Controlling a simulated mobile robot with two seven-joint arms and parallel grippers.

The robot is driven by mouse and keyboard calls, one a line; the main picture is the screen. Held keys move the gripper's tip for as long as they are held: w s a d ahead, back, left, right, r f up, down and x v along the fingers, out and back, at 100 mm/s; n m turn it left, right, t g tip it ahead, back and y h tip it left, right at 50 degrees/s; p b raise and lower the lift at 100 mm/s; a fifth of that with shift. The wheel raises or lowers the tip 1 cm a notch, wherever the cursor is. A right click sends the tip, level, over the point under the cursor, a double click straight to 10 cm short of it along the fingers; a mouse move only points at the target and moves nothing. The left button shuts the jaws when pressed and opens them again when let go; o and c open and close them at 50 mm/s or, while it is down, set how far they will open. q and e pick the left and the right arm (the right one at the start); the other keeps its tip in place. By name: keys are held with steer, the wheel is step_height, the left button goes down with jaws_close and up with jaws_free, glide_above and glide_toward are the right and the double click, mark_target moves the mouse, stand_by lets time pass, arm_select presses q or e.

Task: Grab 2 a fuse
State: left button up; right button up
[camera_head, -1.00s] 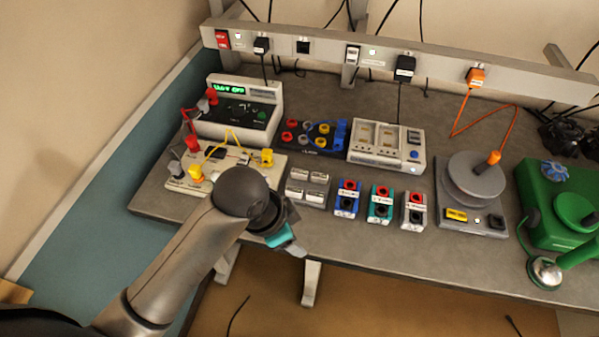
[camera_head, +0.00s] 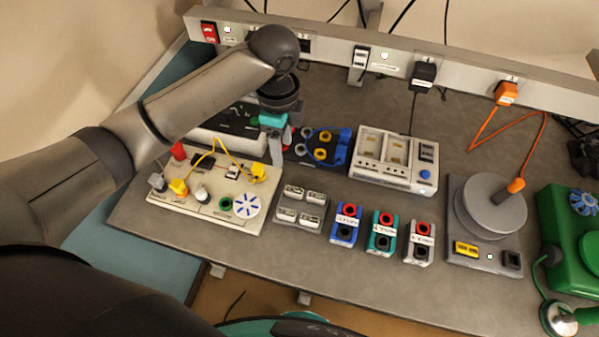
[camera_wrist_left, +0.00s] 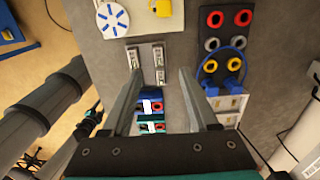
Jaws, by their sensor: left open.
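A small grey tray (camera_head: 301,211) stands near the front of the bench and holds several pale rectangular pieces (camera_head: 293,192), which I take to be the fuses; their details are too small to tell. In the left wrist view the tray (camera_wrist_left: 146,66) lies between and beyond my finger lines. My left gripper (camera_head: 279,152) points down above the bench, behind and left of the tray, beside the black socket panel. Its two fingers (camera_wrist_left: 157,75) are apart, with nothing held between them. My right gripper is not seen.
A cream circuit board (camera_head: 212,205) with yellow leads stands left of the tray. Blue (camera_head: 346,226), teal (camera_head: 381,232) and white (camera_head: 420,242) socket blocks stand to its right. Behind are the black socket panel (camera_head: 301,155) and a white meter unit (camera_head: 392,172).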

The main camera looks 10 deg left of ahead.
mark_target(286, 188)
arm_select(q)
steer(key=f, duration=1)
steer(key=f+b, duration=0.1)
steer(key=f, duration=0.4)
steer(key=shift+s+d+f, duration=0.1)
steer(key=shift+s, duration=0.25)
steer(key=shift+c, duration=0.3)
jaws_close()
